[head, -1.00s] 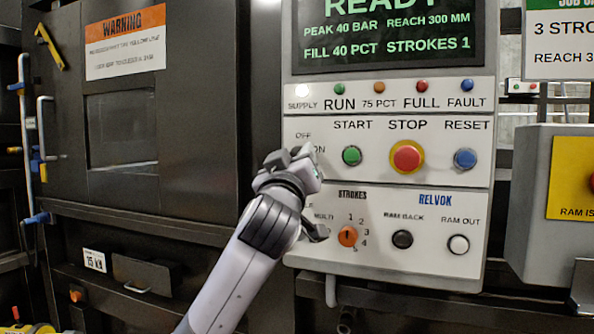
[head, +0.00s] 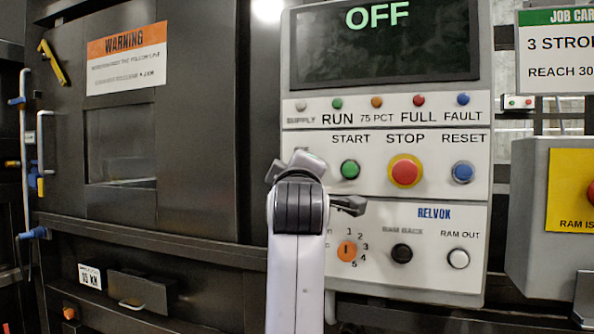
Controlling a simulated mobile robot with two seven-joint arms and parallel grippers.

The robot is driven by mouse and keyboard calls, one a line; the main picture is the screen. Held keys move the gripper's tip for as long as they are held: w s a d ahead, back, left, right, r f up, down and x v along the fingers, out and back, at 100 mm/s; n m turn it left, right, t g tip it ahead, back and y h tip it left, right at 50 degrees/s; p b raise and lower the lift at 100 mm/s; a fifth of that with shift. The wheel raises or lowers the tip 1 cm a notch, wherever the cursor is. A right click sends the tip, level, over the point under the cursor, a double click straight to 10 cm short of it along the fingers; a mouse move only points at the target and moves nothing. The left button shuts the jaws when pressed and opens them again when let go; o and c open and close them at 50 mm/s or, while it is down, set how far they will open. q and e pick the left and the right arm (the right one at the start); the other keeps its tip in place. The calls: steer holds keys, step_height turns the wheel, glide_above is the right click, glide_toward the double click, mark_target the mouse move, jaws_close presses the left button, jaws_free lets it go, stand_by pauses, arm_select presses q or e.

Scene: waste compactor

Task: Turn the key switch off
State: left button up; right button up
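The key switch is hidden behind my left gripper (head: 300,163) at the left side of the control panel (head: 478,215). The OFF and ON labels beside it are covered too. The gripper is in front of the panel, seen from behind, with its fingertips hidden; I cannot tell whether it touches the key or is open or shut. The display (head: 384,45) above reads OFF in green. The SUPPLY lamp (head: 301,106) is unlit. My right gripper is not in view.
Close to the gripper are the green START button (head: 350,170), red STOP button (head: 405,172), blue RESET button (head: 462,173) and orange STROKES knob (head: 347,251). A grey box (head: 530,225) stands right of the panel. A dark door with a window (head: 121,140) is at left.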

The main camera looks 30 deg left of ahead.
arm_select(q)
steer(key=shift+f+n, duration=0.1)
steer(key=shift+n, duration=0.2)
steer(key=o, duration=1)
steer(key=shift+o, duration=0.2)
steer(key=shift+s, duration=0.1)
